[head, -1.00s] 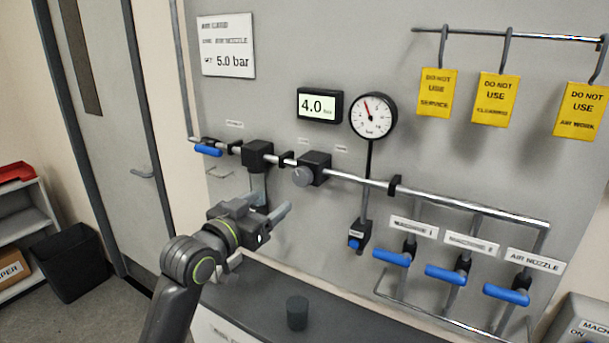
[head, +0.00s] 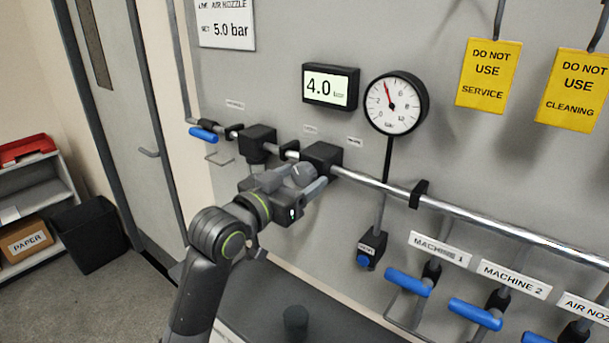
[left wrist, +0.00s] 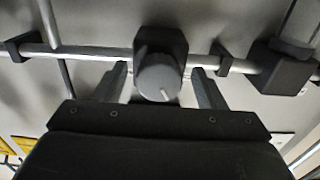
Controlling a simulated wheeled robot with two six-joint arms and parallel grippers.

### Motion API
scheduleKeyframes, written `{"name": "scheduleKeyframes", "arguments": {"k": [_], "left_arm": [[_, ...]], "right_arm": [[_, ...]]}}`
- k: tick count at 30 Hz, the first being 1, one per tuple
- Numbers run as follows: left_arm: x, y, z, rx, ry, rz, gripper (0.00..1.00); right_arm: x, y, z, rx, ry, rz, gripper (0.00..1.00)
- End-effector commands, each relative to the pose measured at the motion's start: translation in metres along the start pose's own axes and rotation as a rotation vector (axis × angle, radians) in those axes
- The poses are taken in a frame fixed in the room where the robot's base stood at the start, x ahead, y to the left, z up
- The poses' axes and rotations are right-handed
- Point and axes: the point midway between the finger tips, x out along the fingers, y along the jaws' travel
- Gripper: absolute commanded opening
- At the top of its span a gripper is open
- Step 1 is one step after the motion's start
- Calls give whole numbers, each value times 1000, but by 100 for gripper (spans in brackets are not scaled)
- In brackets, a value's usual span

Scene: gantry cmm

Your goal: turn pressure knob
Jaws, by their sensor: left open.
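The grey round pressure knob (head: 303,175) sits on the front of a black regulator block (head: 323,156) on the pipe. In the left wrist view the knob (left wrist: 158,78) lies between my two fingers, with a gap on each side and a light mark at its lower right. My left gripper (head: 300,185) is open around the knob, and its body hides part of the regulator. The digital display (head: 330,86) reads 4.0, and the round gauge (head: 396,103) has its needle near 4. A white sign (head: 227,22) reads SET 5.0 bar. My right gripper is not in view.
Blue-handled valves (head: 407,282) labelled MACHINE 1 and MACHINE 2 are at the lower right. Yellow DO NOT USE tags (head: 488,76) hang at the upper right. A black filter block (head: 258,141) is left of the regulator. A dark cup-like object (head: 296,322) stands on the bench.

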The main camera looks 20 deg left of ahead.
Motion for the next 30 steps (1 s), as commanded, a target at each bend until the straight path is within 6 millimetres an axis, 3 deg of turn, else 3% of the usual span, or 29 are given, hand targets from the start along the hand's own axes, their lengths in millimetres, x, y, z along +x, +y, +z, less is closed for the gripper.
{"name": "scheduleKeyframes", "arguments": {"k": [7, 17, 30], "left_arm": [[0, 0, 0, 0, 0, 0, 65], [0, 0, 0, 0, 0, 0, 21], [0, 0, 0, 101, 1, 1, 20]], "right_arm": [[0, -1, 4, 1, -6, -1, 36], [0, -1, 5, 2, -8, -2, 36], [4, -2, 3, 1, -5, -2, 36]]}}
